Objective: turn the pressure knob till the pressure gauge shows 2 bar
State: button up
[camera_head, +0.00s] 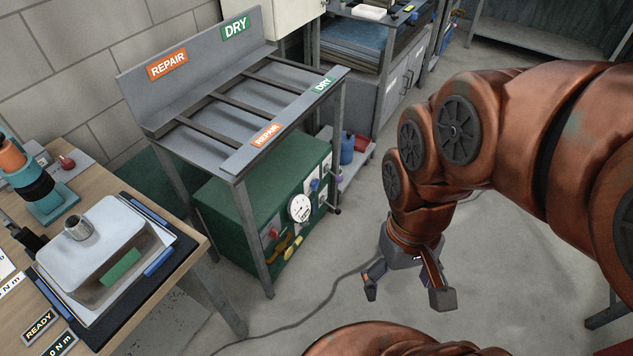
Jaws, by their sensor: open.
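A green cabinet (237,214) stands on the floor under the grey rack. A round white pressure gauge (300,208) is on its front; its needle and scale are too small to read. A red knob (274,233) is to the left of the gauge, and a yellow handle (293,247) is below it. A dark knob with a blue part (314,186) is to its right. I cannot tell which of these is the pressure knob. My gripper (407,292) is open and empty, pointing down over the floor, to the right of the cabinet front and apart from it.
The grey rack (213,158) with REPAIR and DRY labels overhangs the cabinet, its front leg (255,245) beside the panel. A wooden bench (190,258) with a lidded container is at left. A cable crosses the floor. Open floor (345,240) lies between cabinet and gripper.

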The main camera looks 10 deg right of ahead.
aim_at(315, 183)
jog(key=u, duration=0.45)
jog(key=i, duration=0.9)
jog(key=u, duration=0.05)
